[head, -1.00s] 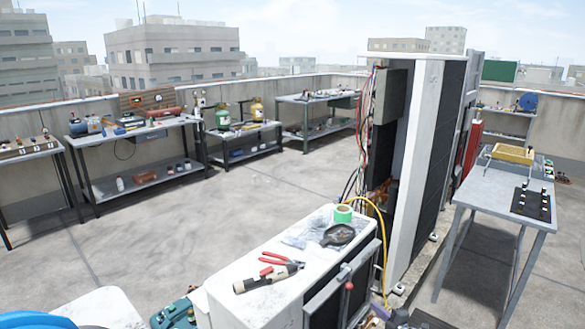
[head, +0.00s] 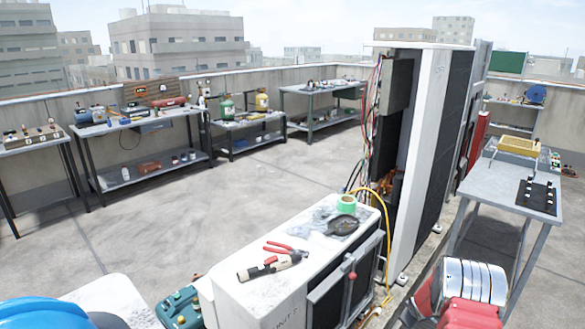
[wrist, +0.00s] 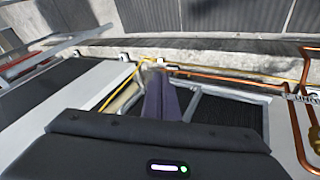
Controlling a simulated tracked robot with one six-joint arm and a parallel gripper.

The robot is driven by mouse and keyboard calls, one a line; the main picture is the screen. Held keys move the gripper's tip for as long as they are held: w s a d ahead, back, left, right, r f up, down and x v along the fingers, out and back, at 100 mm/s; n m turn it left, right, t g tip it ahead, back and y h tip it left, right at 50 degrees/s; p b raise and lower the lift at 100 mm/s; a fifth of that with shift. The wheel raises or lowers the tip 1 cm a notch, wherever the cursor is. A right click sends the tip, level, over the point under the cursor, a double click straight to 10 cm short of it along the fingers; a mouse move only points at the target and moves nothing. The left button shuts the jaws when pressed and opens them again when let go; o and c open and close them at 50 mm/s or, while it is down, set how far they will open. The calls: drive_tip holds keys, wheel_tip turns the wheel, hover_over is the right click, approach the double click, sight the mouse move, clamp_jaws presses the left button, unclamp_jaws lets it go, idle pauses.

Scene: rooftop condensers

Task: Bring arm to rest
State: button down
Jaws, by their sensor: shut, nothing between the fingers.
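My gripper (wrist: 162,100) shows in the wrist view, its two purple fingers pressed together with nothing between them. It hangs above the condenser area, with copper pipes (wrist: 285,82) to its right and a yellow hose (wrist: 122,85) to its left. In the head view, the red and silver links of my arm stand at the lower right, beside the white unit (head: 262,296). The fingers are not in sight in the head view.
On the white unit lie red-handled pliers (head: 285,248), a green tape roll (head: 346,204) and a dark round item (head: 343,227). A tall open condenser (head: 420,150) stands behind. A grey table (head: 487,185) stands right. Open roof floor (head: 240,190) lies left.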

drive_tip(key=s+a+r+m, duration=0.2)
drive_tip(key=s+a+r, duration=0.7)
drive_tip(key=s+r, duration=0.5)
drive_tip(key=s+a+r+m+y, duration=0.1)
drive_tip(key=s+a+r+m, duration=0.1)
drive_tip(key=s+a+r, duration=0.7)
drive_tip(key=s+a+r+m+g+y, duration=0.1)
drive_tip(key=s+a+r, duration=0.8)
drive_tip(key=s+r, duration=1.1)
drive_tip(key=shift+s+a+r+m, duration=0.4)
drive_tip(key=shift+r+m, duration=0.15)
drive_tip(key=shift+m, duration=0.15)
